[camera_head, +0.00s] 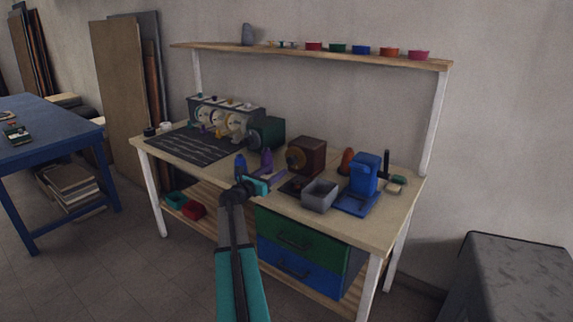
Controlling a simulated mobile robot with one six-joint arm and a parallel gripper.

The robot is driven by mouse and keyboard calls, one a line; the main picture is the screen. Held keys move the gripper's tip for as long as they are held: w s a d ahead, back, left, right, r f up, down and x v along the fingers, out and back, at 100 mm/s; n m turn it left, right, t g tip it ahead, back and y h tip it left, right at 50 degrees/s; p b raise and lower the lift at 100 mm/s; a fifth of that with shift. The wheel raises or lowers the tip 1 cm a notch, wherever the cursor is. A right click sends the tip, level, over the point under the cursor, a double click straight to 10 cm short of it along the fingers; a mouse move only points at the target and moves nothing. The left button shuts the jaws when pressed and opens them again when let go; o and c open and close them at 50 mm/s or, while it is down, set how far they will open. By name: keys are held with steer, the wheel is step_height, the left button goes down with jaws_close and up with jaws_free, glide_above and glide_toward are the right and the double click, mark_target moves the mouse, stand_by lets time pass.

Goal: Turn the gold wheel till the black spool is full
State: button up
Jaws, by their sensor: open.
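My gripper (262,181) is open, with teal and purple parts at its end, over the front middle of the workbench; I see nothing held in it. A dark brown box (310,153) with a round gold wheel (296,158) on its face stands just right of and behind the gripper, apart from it in the picture. A grey machine (252,110) at the back left carries several pale and gold round discs. A small black thing (149,131) at the bench's left end may be the black spool, but it is too small to tell; I cannot see any winding.
A grey bin (320,195) and a blue device (362,184) stand right of the gripper. Purple and blue upright pieces stand close behind it. A black mat (193,142) lies left. A shelf (310,54) with small coloured tubs spans above. Green and blue drawers (298,242) sit below.

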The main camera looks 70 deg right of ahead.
mark_target(289, 161)
steer(key=shift+p+x, duration=0.5)
steer(key=shift+x, duration=4.2)
steer(key=c, duration=1.1)
steer(key=shift+o, duration=0.2)
steer(key=shift+s+a, duration=0.1)
steer(key=shift+a, duration=0.15)
steer(key=shift+d, duration=0.2)
